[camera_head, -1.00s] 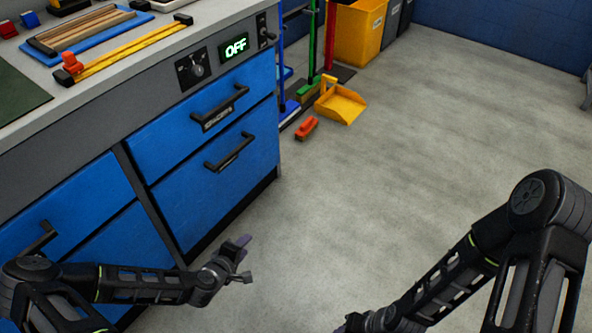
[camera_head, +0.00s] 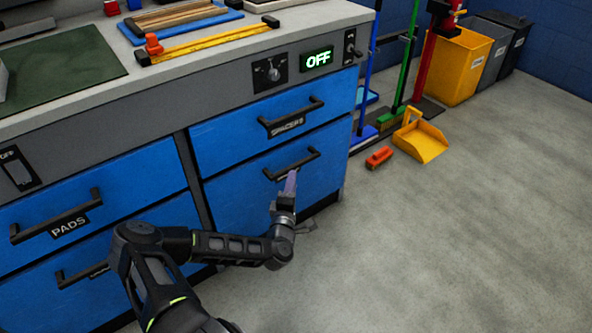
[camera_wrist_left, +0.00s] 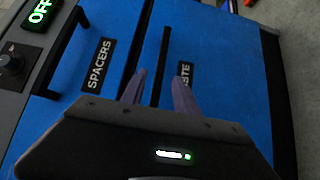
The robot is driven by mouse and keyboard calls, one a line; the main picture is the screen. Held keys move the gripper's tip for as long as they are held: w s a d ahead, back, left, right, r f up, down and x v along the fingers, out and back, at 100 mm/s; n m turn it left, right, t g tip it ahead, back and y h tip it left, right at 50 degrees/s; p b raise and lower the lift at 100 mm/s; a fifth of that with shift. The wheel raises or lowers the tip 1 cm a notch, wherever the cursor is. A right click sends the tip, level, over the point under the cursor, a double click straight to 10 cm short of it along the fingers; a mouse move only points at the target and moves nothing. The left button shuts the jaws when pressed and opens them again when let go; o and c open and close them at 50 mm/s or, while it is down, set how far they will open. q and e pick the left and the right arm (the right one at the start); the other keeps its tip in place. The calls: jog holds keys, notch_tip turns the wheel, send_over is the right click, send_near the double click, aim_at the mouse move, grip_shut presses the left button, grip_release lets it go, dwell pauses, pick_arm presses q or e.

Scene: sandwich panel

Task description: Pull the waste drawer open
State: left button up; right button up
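The waste drawer (camera_head: 240,205) is the lower blue drawer at the right end of the bench and looks shut. Its dark bar handle (camera_head: 310,155) runs across its upper part. In the left wrist view the handle (camera_wrist_left: 165,50) shows with a partly hidden label ending in "TE" (camera_wrist_left: 185,72). My left gripper (camera_head: 291,180) is in front of this drawer, just below the handle in the head view. In the left wrist view its two fingers (camera_wrist_left: 158,92) are apart, with the handle lying between them in the picture; contact cannot be told. My right gripper is out of view.
The spacers drawer (camera_head: 250,128) with its own handle is directly above. The pads drawer (camera_head: 80,210) is to the left. Open floor lies in front.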

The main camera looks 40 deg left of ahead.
aim_at(295, 168)
pick_arm(q)
jog(key=b+x, duration=0.1)
jog(key=x, duration=0.5)
jog(key=shift+w+a+b, duration=0.2)
jog(key=shift+w+b, duration=0.1)
jog(key=shift+b, duration=0.05)
jog(key=shift+c, duration=0.5)
grip_shut()
dwell(0.6)
